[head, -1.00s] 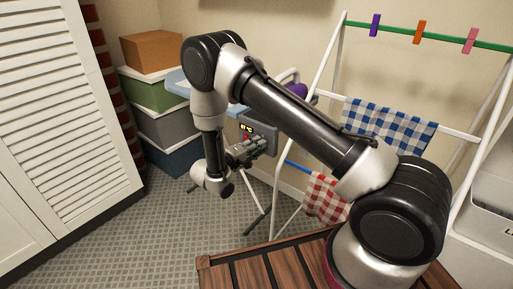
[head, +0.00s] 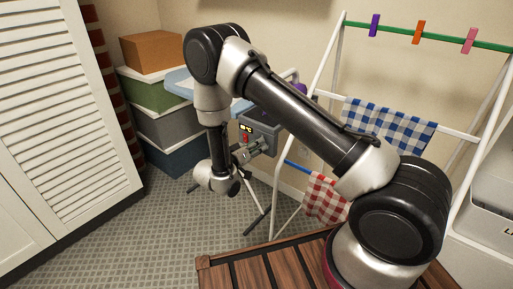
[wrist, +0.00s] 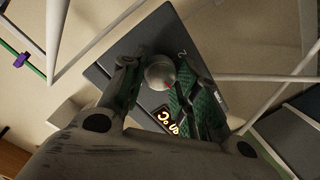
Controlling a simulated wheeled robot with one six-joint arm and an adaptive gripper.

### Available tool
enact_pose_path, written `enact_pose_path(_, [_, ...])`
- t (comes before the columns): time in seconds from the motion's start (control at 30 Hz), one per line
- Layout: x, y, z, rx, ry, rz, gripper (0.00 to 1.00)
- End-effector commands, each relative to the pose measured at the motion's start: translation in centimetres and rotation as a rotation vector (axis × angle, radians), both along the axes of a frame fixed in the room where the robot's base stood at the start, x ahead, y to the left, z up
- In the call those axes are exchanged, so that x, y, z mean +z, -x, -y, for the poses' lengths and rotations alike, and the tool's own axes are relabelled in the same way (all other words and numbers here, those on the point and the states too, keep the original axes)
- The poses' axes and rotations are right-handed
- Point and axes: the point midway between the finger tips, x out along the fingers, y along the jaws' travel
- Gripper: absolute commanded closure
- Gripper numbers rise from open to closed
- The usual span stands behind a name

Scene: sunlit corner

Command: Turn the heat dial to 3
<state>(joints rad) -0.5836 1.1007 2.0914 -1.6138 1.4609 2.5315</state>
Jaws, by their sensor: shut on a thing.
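The heat dial (wrist: 160,73) is a round grey knob on a dark control panel (wrist: 150,42). A small red mark shows at its lower right edge in the wrist view. A digit 2 is printed on the panel up and right of the knob. My gripper (wrist: 157,70) has its two green-padded fingers on either side of the knob, shut on it. In the head view my gripper (head: 252,150) is at the panel (head: 262,133), and the dial is hidden there. A lit display (wrist: 168,121) glows amber; its reading is not clear. Other dial numbers are hidden.
A white drying rack (head: 320,75) with a blue checked cloth (head: 390,128) and a red checked cloth (head: 325,198) stands close on the right. Stacked boxes (head: 155,93) stand behind on the left. The carpet (head: 130,220) at front left is clear.

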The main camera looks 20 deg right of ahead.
Motion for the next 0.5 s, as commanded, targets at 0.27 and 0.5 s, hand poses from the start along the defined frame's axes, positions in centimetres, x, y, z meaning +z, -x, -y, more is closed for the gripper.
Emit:
enact_pose_path(0.27, [-0.24,0.18,0.16,-0.003,-0.044,0.053,0.93])
enact_pose_path(0.5, [-0.27,0.19,0.16,-0.003,-0.052,0.063,0.93])
